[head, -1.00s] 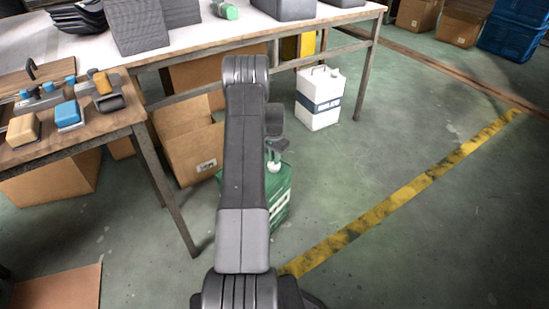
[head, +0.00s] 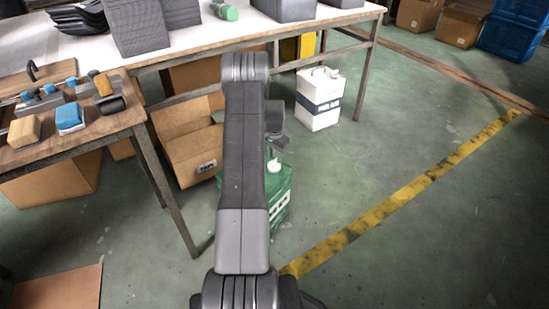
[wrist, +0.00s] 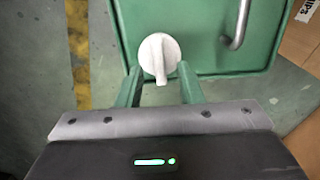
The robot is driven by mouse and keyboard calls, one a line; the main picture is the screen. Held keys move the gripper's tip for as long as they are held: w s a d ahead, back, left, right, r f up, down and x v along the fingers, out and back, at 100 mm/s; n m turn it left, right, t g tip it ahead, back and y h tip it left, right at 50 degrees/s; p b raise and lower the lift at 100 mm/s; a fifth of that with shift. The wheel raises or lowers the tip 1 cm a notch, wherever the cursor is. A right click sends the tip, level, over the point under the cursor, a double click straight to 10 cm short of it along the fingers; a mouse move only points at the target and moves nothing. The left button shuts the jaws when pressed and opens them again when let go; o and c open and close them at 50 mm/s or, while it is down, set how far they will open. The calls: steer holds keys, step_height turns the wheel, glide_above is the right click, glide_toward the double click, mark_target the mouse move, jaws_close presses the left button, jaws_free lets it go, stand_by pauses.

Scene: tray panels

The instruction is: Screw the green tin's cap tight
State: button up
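The green tin (head: 283,190) stands on the floor, partly hidden behind my arm in the head view. Its green top (wrist: 205,55) fills much of the wrist view. The white round cap (wrist: 158,58) sits on it, with a raised ridge running up and down the picture; the cap also shows in the head view (head: 274,166). My gripper (wrist: 159,74) is open, its two fingers apart at either side of the cap's near edge. In the head view my gripper (head: 278,143) is just above the cap, with a small gap. How tight the cap sits cannot be told.
A bent metal handle (wrist: 237,30) rises from the tin's top, right of the cap. A white canister (head: 319,108) with a dark band stands behind the tin. An open cardboard box (head: 190,150) and a table leg (head: 165,190) are at left. Floor to the right is clear.

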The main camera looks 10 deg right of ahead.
mark_target(275, 160)
step_height(275, 160, up, 12)
steer(key=p, duration=0.2)
steer(key=shift+p, duration=0.35)
step_height(275, 160, down, 14)
steer(key=b, duration=0.3)
steer(key=shift+f+b, duration=0.1)
steer(key=shift+b, duration=0.25)
